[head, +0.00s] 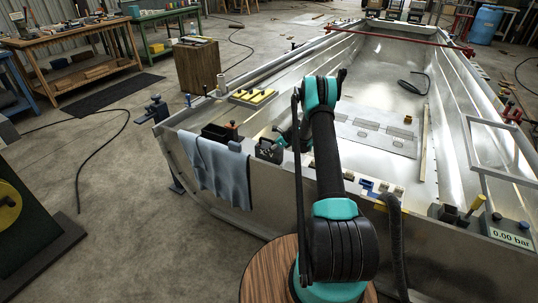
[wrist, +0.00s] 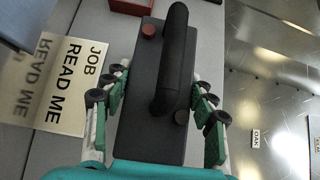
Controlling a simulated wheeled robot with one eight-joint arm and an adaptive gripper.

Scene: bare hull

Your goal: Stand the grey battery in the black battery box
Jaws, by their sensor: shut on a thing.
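The grey battery (wrist: 148,115) fills the middle of the wrist view, with a black handle along its top, a red terminal and a black terminal. My gripper (wrist: 158,108) is shut on it, with green finger pads along both long sides. In the head view the battery (head: 268,152) is at the hull's near edge, with my gripper (head: 284,138) at it, partly hidden by my arm. I cannot tell whether it touches the surface below. A black open-topped box (head: 217,133), which looks like the battery box, stands to its left on the same edge.
A blue cloth (head: 215,168) hangs over the hull edge below the box. A yellow tray (head: 253,97) lies behind. A gauge reading 0.00 bar (head: 511,233) stands at right.

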